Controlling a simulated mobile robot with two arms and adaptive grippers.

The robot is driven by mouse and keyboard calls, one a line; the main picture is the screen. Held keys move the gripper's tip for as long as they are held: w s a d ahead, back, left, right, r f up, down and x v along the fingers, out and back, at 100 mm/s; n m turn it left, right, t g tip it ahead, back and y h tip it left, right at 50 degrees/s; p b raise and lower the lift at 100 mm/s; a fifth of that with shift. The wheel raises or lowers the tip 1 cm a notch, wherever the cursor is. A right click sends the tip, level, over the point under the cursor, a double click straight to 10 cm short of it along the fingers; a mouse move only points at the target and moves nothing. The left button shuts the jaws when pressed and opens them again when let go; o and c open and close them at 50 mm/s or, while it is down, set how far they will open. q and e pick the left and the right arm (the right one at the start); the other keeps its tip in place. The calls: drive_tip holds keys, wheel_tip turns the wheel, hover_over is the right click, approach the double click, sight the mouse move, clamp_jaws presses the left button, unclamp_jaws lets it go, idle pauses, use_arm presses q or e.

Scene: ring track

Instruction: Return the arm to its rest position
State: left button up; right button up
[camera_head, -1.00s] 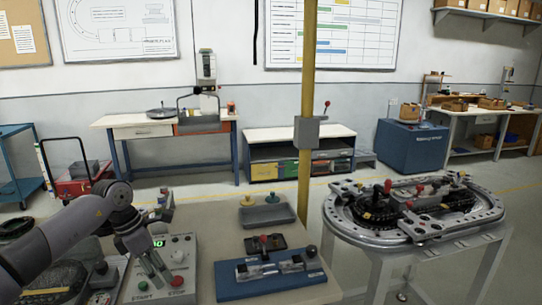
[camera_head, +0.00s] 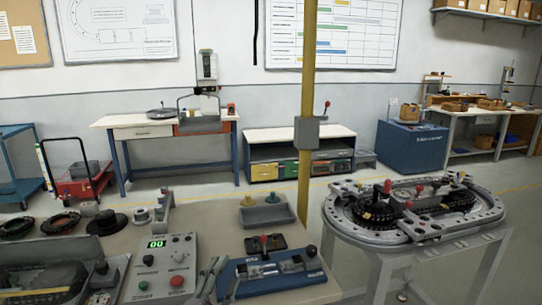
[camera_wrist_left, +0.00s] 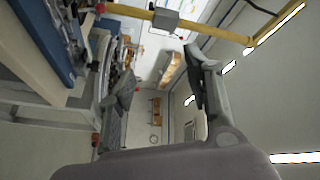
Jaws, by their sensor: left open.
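My left gripper (camera_head: 218,274) shows at the bottom of the head view, with only its grey fingers in sight. It is in front of the gap between the control box and the blue fixture; the rest of the arm is out of that view. In the left wrist view its two fingers (camera_wrist_left: 160,68) are spread wide with nothing between them. My right gripper is in neither view.
The grey control box (camera_head: 163,262) with a green display is left of the gripper. The blue fixture (camera_head: 268,280) is close on its right. A grey tray (camera_head: 267,215) lies farther back. The ring track (camera_head: 415,215) stands at right beyond a yellow post (camera_head: 307,90).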

use_arm(q)
drive_tip(key=s+a+f+n+g+y, duration=0.3)
drive_tip(key=s+a+f+n, duration=0.15)
drive_tip(key=s+f, duration=0.2)
drive_tip(key=s+a+f+n+g+y, duration=0.2)
drive_tip(key=s+a+f+n+g, duration=0.25)
drive_tip(key=f, duration=0.25)
drive_tip(key=s+a+f+n+g, duration=0.1)
drive_tip(key=s+f+n+g, duration=0.25)
drive_tip(key=s, duration=0.65)
drive_tip(key=s+f+n+g, duration=0.2)
drive_tip(key=s+f+g, duration=0.25)
drive_tip(key=s, duration=0.65)
wheel_tip(320, 180, down, 28)
drive_tip(key=s, duration=0.1)
drive_tip(key=s+a+f+m+g, duration=0.1)
drive_tip(key=s+a+f+g, duration=0.1)
drive_tip(key=s+f, duration=1.2)
drive_tip(key=shift+s+a+f, duration=0.4)
drive_tip(key=shift+s+a, duration=0.25)
drive_tip(key=shift+s, duration=0.55)
